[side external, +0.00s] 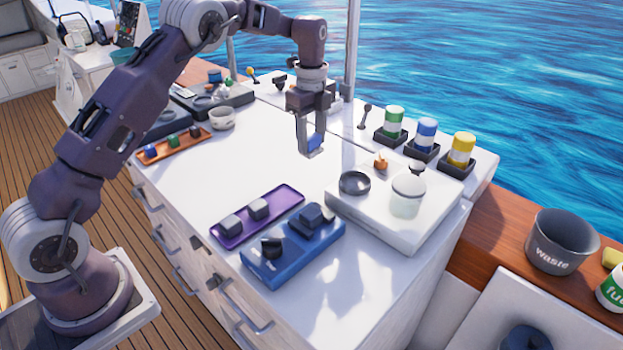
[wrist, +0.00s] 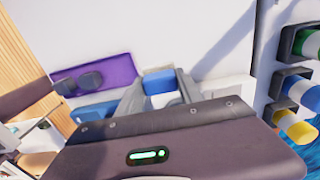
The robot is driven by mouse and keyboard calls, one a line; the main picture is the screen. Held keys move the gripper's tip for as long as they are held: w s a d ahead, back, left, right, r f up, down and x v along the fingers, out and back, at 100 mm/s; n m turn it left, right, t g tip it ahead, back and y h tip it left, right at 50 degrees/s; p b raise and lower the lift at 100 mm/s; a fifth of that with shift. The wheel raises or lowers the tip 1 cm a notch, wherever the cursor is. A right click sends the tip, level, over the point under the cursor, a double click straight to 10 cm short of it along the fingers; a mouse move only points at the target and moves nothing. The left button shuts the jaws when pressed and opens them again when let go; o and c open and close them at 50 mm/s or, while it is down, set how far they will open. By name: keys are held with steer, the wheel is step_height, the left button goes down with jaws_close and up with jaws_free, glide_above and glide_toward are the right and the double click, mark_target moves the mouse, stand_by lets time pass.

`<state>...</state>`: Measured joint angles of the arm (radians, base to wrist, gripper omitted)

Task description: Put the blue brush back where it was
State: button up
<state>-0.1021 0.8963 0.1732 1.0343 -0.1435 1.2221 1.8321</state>
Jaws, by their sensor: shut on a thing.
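My gripper (side external: 312,150) is above the white worktop, pointing down, with its fingers shut on a small blue block-shaped thing, apparently the blue brush (side external: 315,145). The fingers hide part of it, and no bristles can be made out. In the wrist view the blue brush (wrist: 160,83) shows between the fingertips, clear of the trays.
A purple tray (side external: 228,238) holds two grey blocks; a blue tray (side external: 285,268) beside it holds dark pieces. A raised white board (side external: 375,220) carries a black bowl (side external: 355,183) and a jar (side external: 408,196). Striped canisters (side external: 427,134) stand behind. The worktop's middle is clear.

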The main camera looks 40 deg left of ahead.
step_height(320, 180, down, 9)
steer(key=shift+r, duration=0.2)
steer(key=o, duration=1.3)
steer(key=shift+f, duration=0.15)
